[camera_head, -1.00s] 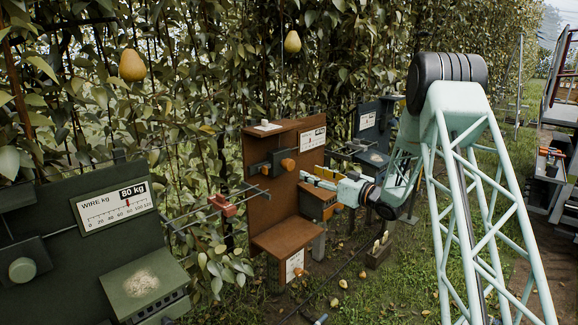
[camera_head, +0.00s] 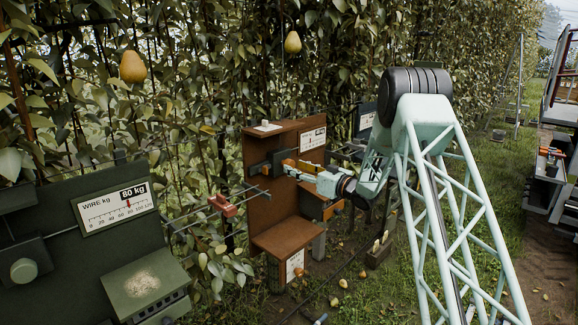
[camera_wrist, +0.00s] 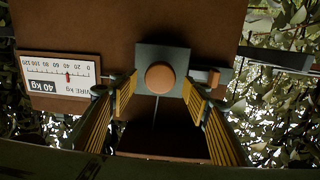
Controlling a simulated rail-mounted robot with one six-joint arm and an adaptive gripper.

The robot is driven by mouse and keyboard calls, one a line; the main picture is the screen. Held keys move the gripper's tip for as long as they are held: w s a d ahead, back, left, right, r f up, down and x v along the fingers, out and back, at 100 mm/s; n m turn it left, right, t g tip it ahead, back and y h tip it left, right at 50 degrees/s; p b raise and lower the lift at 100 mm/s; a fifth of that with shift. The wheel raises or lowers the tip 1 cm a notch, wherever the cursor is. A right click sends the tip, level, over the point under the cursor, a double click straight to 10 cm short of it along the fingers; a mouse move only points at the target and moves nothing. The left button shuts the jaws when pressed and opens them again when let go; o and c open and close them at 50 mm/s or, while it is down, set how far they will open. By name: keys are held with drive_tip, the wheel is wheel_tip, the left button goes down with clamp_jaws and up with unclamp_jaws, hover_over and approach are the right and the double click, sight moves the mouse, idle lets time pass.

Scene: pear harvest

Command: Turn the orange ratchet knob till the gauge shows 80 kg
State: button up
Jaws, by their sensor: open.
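The round orange ratchet knob (camera_wrist: 160,77) sits on a dark square plate in the wrist view. My gripper (camera_wrist: 160,90) is open, with a yellow-padded finger on either side of the knob; I cannot tell whether they touch it. In the head view my gripper (camera_head: 300,168) is at the rust-brown board (camera_head: 287,214) and partly covers the knob area. The gauge (camera_wrist: 60,78) is upside down in the wrist view, labelled 40 kg, with its red pointer near 40. The same gauge (camera_head: 312,139) is small in the head view.
A dark green panel (camera_head: 60,270) at the left carries another wire gauge (camera_head: 115,208) reading 80 kg and a green knob (camera_head: 23,270). A red clamp (camera_head: 222,205) sits on the wire. The brown board has a lower ledge (camera_head: 285,237). Pears (camera_head: 132,67) hang in the foliage.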

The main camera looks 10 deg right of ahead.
sight(290, 165)
drive_tip(key=shift+x, duration=2.25)
drive_tip(key=c, duration=0.9)
drive_tip(key=shift+m+p, duration=0.3)
drive_tip(key=shift+m, duration=0.2)
drive_tip(key=m+p, duration=0.2)
drive_tip(key=m, duration=0.3)
drive_tip(key=shift+d, duration=0.1)
drive_tip(key=m+p, duration=0.1)
drive_tip(key=m, duration=0.2)
drive_tip(key=shift+p, duration=0.3)
drive_tip(key=shift+f+m+g+p, duration=0.1)
drive_tip(key=shift+m+g+p, duration=0.2)
drive_tip(key=shift+m+p, duration=1.1)
drive_tip(key=shift+m+b, duration=0.55)
drive_tip(key=shift+m, duration=0.15)
